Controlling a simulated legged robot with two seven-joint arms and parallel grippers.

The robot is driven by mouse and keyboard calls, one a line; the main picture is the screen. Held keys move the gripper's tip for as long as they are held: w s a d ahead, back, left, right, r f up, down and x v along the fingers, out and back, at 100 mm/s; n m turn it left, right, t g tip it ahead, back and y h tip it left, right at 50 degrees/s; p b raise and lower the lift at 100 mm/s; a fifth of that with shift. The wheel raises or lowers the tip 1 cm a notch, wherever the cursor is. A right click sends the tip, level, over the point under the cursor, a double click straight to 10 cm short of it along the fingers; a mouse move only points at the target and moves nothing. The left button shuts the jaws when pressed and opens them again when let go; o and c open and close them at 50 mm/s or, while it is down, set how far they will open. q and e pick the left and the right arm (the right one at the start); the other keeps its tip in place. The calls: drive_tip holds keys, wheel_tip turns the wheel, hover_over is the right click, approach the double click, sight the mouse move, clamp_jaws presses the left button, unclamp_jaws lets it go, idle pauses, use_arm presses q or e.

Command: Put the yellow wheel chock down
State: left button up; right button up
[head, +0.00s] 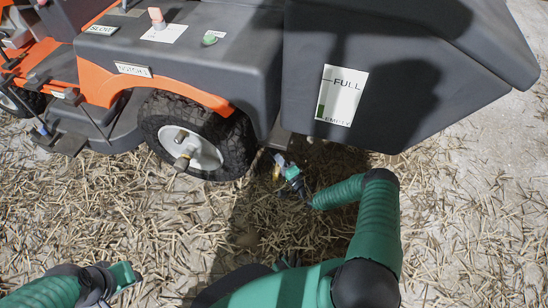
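A small yellow patch, the visible part of the wheel chock (276,172), shows just right of the mower's rear wheel (195,136), low near the straw-covered ground. My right gripper (283,166) reaches in from the right under the grey hopper, with its green fingertips right at the yellow chock. The fingers hide part of the chock. The view is too small to tell whether they are closed on it or whether it touches the ground or tyre. My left gripper (126,279) is at the lower left, above the straw, with nothing visible in it.
The orange and grey mower (235,45) fills the top. Its hopper (420,90), with a FULL/EMPTY label (341,95), overhangs my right gripper. A smaller front wheel (15,103) is at the far left. Straw-strewn ground (110,205) is open in front of the mower.

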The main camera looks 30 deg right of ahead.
drive_tip(key=shift+o, duration=0.9)
drive_tip(key=shift+s+r, duration=0.15)
drive_tip(key=s+p, duration=0.6)
drive_tip(key=s, duration=0.5)
drive_tip(key=shift+s+d, duration=0.2)
drive_tip(key=shift+s, duration=0.15)
